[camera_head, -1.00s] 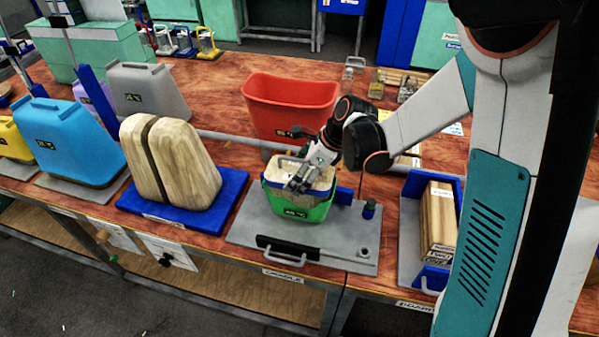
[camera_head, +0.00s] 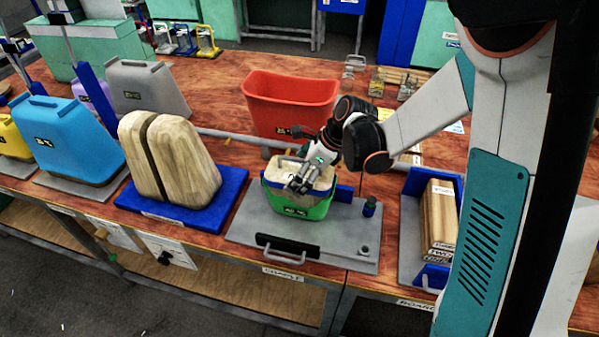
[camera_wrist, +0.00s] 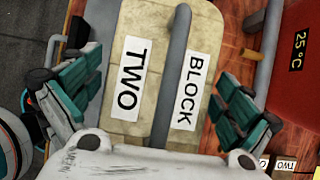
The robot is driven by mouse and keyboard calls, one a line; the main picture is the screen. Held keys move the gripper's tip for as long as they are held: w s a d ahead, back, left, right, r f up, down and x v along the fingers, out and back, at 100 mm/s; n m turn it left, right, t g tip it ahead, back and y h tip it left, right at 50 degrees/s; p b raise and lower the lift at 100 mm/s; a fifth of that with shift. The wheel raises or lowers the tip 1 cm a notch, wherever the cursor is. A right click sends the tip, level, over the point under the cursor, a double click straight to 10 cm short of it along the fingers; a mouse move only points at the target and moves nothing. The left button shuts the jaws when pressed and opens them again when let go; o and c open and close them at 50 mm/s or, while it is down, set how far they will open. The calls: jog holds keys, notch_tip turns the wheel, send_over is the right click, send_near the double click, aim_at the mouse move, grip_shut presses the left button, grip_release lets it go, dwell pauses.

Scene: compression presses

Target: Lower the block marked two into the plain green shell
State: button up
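The block marked two (camera_head: 324,180) is pale, with a grey bar handle (camera_wrist: 176,75) across its top. It sits in the green shell (camera_head: 300,211), its upper part showing above the rim. In the wrist view, the block's top (camera_wrist: 148,22) carries labels reading TWO and BLOCK. My gripper (camera_head: 299,183) is right above the block. In the wrist view my gripper (camera_wrist: 155,88) has its fingers spread wide on either side of the handle, with no visible contact. The block's lower part is hidden inside the shell, so how deep it sits cannot be told.
The green shell stands on a grey plate (camera_head: 245,228) with a black bar and handle at the front. A red bin (camera_head: 290,105) is behind it. Split wooden halves (camera_head: 170,160) stand on a blue base to the left. A blue-walled holder with boards (camera_head: 438,215) is to the right.

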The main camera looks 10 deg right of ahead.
dwell(0.3)
jog(key=v, duration=1.2)
jog(key=s+d+r+n+t+h, duration=0.2)
jog(key=s+d+r+n, duration=0.1)
jog(key=s+n, duration=0.6)
jog(key=s+d+r+n+t+h, duration=0.3)
jog(key=s+n, duration=0.7)
jog(key=n, duration=0.3)
jog(key=shift+h, duration=0.3)
